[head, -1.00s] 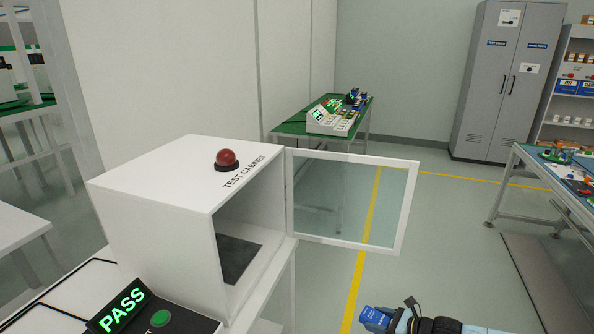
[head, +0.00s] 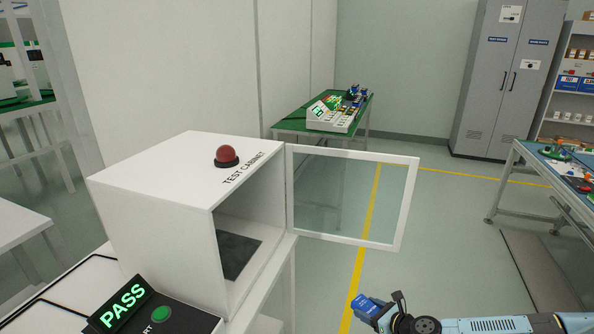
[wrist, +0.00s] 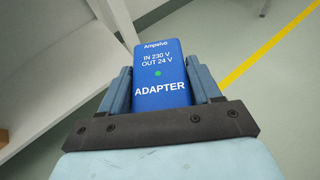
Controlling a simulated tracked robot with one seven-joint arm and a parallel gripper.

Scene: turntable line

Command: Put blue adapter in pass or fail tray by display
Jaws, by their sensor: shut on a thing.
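In the head view the adapter (head: 366,304) shows at the lower right, held up in front of the floor, apart from the cabinet. The display (head: 122,305) at the lower left reads PASS in green. The white test cabinet (head: 150,181) has its glass door (head: 350,200) swung open, and its visible interior shows a dark pad. I cannot make out the pass and fail trays in these views.
A green start button (head: 161,314) is beside the display. A red lamp (head: 227,156) sits on the cabinet. The open door juts out to the right. A blue-topped bench (head: 530,150) stands at right, a green-topped table (head: 290,125) at the back. Floor between is clear.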

